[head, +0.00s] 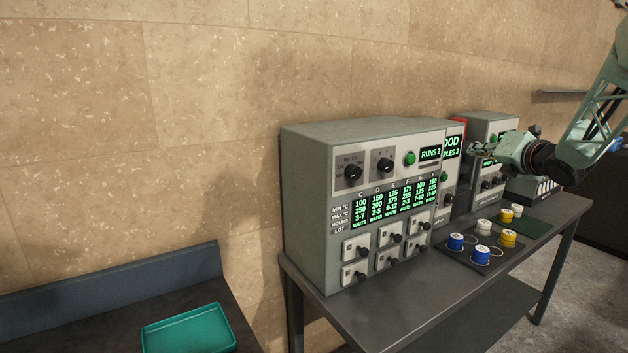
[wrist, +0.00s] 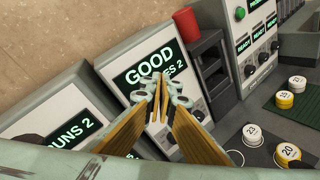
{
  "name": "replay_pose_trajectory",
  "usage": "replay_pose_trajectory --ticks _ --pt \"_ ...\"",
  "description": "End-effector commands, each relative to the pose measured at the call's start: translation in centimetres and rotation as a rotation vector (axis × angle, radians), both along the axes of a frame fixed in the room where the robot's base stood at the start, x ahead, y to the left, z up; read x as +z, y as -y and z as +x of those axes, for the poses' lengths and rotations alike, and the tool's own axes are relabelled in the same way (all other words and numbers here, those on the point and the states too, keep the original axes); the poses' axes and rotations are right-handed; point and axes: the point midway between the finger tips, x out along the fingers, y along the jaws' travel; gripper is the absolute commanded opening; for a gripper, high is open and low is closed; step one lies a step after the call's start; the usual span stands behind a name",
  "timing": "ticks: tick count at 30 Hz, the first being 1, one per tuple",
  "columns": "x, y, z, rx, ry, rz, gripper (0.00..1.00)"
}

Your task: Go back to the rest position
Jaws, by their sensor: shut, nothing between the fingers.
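My gripper (wrist: 158,103) shows in the wrist view with its two fingers closed together and nothing between them. It is in front of a grey panel whose screen (wrist: 147,68) reads "GOOD". In the head view my gripper (head: 478,149) is at the right, above the bench and close to the front of the machines. Its fingertips are small there. No object is in its grasp.
A grey control box (head: 302,200) with knobs and green readouts stands on the metal bench (head: 375,325). Blue, yellow and white spools (head: 455,242) stand on a dark mat at the right. A green tray (head: 188,330) lies on a separate dark table at lower left.

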Motion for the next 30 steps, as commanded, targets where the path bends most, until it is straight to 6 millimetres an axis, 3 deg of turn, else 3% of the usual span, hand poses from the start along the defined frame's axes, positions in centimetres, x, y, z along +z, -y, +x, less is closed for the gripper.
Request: replay_pose_trajectory --ticks 6,17,30 --pt "2.4 -1.4 -1.8 -0.102 -0.049 0.127 0.0" --pt "5.0 -3.7 -6.1 -0.277 -0.124 0.354 0.0" --pt "6.7 -6.8 -13.4 -0.497 -0.198 0.654 0.0"
